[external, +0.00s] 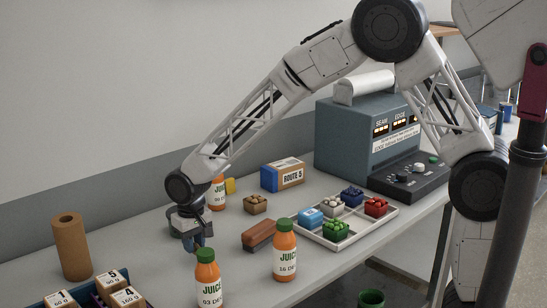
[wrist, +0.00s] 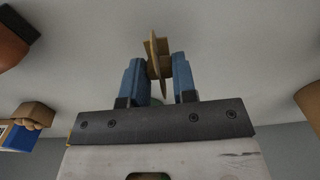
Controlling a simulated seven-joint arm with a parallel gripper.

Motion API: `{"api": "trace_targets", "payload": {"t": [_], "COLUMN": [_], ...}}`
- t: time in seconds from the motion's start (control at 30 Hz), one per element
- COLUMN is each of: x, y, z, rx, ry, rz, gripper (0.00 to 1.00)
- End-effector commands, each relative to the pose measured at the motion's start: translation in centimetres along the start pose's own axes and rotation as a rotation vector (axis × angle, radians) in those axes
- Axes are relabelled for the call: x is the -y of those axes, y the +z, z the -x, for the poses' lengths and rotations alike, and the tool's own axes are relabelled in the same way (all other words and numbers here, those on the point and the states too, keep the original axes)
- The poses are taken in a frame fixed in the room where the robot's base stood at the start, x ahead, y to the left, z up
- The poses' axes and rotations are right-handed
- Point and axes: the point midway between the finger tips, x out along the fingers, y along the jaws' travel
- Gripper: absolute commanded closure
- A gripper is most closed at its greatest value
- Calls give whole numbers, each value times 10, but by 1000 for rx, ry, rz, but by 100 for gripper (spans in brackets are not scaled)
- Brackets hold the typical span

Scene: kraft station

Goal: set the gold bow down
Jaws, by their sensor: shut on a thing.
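My gripper (external: 197,246) is low over the left part of the table, pointing down. In the wrist view its two blue fingers (wrist: 158,80) are shut on the gold bow (wrist: 158,62), whose thin folded loops stand edge-on between them. In the external view the bow is hidden by the gripper, and I cannot tell whether it touches the table.
A juice bottle (external: 209,278) stands in front of my gripper, another (external: 217,193) behind it. A brown brush-like block (external: 258,234) and a brown bow-like item (external: 255,204) lie right. A kraft roll (external: 71,245) stands left.

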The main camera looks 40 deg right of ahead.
Motion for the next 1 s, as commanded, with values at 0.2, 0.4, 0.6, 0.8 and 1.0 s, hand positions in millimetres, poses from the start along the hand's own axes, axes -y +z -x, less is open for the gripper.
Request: {"api": "trace_targets", "payload": {"t": [0.2,0.4,0.6,0.8,1.0], "x": [0,0,0,0,0], "y": [0,0,0,0,0], "z": [-24,-29,-29,-32,-32], "rx": [2,1,1,1,1], "ry": [1,0,0,0,0], "rz": [0,0,0,0,0], "gripper": [96,96,96,66,49]}}
